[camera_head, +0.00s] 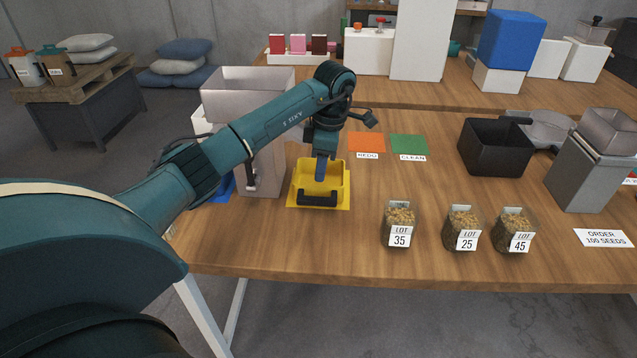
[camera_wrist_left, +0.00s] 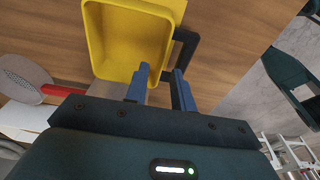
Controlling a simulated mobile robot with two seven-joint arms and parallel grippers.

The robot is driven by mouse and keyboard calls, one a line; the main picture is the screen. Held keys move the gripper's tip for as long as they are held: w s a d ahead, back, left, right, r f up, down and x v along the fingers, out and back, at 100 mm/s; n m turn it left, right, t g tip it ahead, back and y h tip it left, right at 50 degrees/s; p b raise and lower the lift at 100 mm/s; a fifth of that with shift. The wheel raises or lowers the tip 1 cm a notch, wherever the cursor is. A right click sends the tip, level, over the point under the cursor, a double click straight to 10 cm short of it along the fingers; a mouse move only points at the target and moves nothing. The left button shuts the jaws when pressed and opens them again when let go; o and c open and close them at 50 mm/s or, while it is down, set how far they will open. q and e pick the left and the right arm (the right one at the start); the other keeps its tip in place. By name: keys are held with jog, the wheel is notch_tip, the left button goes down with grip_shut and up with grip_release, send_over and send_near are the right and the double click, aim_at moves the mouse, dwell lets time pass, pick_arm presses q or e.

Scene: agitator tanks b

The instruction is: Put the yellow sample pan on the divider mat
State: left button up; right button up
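The yellow sample pan (camera_head: 336,174) has a black handle on its near side. It appears on or just above a yellow mat (camera_head: 297,204), whose edge shows around the near side; no label is visible on that mat. My left gripper (camera_head: 321,173) points down at the pan. In the left wrist view, its two blue fingers (camera_wrist_left: 162,92) are apart, one in front of the pan (camera_wrist_left: 125,42) and one near the black handle. I cannot tell whether they touch it. My right gripper is not in view.
A grey hopper machine (camera_head: 262,165) stands just left of the pan, beside a partly hidden blue mat (camera_head: 222,190). Orange REDO (camera_head: 367,142) and green CLEAN (camera_head: 409,145) mats lie behind right. Seed jars (camera_head: 399,222) stand to the right. A black bin (camera_head: 494,148) is farther right.

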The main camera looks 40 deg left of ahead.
pick_arm(q)
jog(key=r, duration=0.6)
jog(key=shift+w+d, duration=0.15)
jog(key=shift+d, duration=0.1)
jog(key=shift+f, duration=0.1)
